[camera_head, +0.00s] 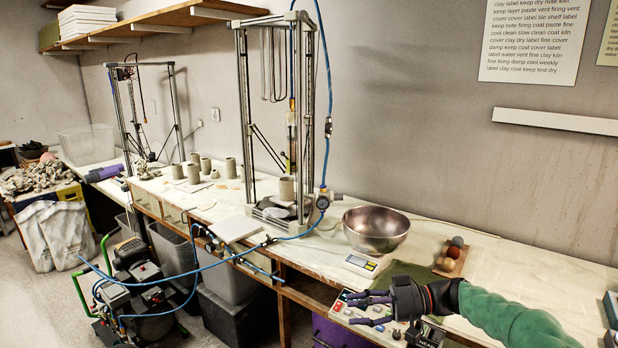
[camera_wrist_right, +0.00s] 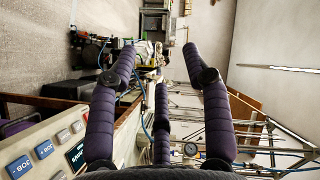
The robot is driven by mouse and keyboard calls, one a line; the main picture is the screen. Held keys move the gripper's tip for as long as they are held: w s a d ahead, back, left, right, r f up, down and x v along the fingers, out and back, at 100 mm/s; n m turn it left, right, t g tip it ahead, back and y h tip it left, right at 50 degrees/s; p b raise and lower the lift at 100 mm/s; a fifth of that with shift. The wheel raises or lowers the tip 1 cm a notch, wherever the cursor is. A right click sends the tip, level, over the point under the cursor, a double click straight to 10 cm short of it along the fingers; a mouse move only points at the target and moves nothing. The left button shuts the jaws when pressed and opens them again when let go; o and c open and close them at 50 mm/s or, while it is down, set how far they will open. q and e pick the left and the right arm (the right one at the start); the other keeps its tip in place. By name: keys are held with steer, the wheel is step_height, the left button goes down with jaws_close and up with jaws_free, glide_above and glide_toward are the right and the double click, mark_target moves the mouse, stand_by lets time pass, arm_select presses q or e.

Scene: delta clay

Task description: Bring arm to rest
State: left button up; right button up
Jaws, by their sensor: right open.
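My right gripper (camera_head: 352,308) is open and empty. Its dark purple fingers point left, and its green-sleeved arm (camera_head: 505,318) comes in from the lower right. In the head view it appears over the control panel (camera_head: 338,308) at the workbench's front edge; I cannot tell the exact gap. In the right wrist view the spread fingers (camera_wrist_right: 160,62) hold nothing between them, and the panel's buttons (camera_wrist_right: 45,148) show at the lower left. My left gripper is in neither view.
A tall frame printer (camera_head: 302,120) stands further left. A compressor (camera_head: 140,285) with blue hoses is on the floor.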

steer(key=s+a+f+m+h+p, duration=0.1)
steer(key=s+f+m+h, duration=0.3)
steer(key=f, duration=1.1)
steer(key=s+f+m+h+p, duration=0.2)
steer(key=s+f+m+h, duration=0.15)
steer(key=f, duration=1.15)
steer(key=s+f+h+p, duration=0.1)
steer(key=s+f+h, duration=0.1)
steer(key=s+f, duration=0.4)
steer(key=s+f+h+p, duration=0.2)
steer(key=s+f, duration=0.3)
steer(key=s, duration=0.9)
steer(key=shift+s+a+f+m+h, duration=0.2)
steer(key=shift+f+m+h, duration=0.25)
steer(key=shift+h, duration=0.1)
